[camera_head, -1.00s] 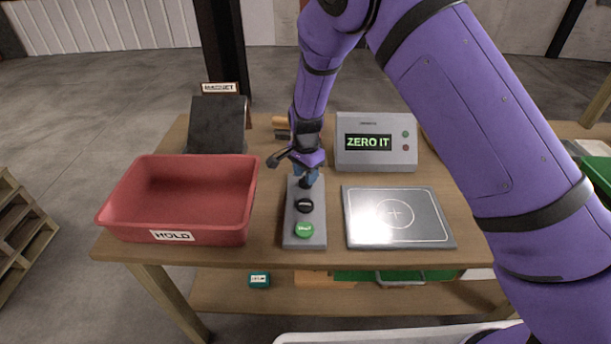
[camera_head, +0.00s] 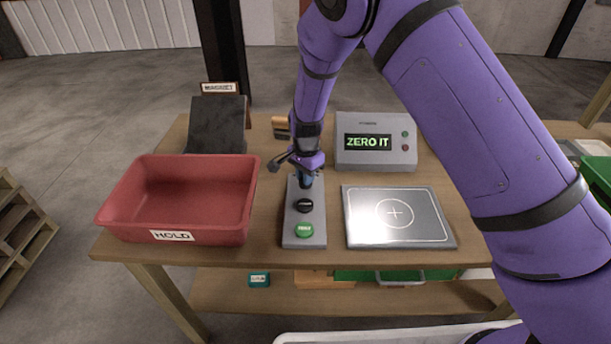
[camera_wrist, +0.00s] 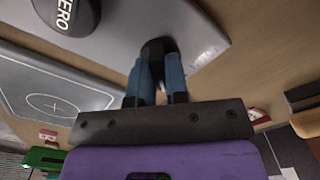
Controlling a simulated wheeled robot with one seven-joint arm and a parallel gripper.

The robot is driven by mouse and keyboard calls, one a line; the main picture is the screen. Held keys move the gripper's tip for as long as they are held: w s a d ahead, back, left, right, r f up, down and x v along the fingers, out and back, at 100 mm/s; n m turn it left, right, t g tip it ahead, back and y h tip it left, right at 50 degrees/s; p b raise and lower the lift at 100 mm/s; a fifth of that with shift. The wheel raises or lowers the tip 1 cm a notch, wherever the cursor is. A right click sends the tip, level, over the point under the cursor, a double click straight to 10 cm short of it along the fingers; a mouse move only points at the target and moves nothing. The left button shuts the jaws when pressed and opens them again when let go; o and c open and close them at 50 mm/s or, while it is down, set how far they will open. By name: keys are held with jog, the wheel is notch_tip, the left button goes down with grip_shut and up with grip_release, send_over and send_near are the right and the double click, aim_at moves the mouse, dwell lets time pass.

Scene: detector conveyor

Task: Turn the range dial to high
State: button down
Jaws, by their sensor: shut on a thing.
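In the wrist view the black knob (camera_wrist: 72,12) reads ZERO. My gripper (camera_head: 306,181) points down at the strip's far end. In the wrist view my gripper (camera_wrist: 158,75) has its blue fingers shut on a small dark dial (camera_wrist: 157,48) on the strip. The fingers hide most of the dial, and I cannot read its setting. A grey display box (camera_head: 376,158) shows ZERO IT.
A red HOLD bin (camera_head: 172,237) stands left of the strip. A grey plate with a crosshair (camera_head: 397,232) lies to the right. A dark sloped block (camera_head: 215,125) by a MAGNET sign (camera_head: 218,88) stands at the back left.

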jog(key=n, duration=0.8)
jog(key=shift+n, duration=0.4)
jog(key=n, duration=0.4)
jog(key=shift+n, duration=2.3)
jog(key=c, duration=1.1)
grip_release()
notch_tip(320, 180, up, 11)
jog(key=shift+f, duration=0.1)
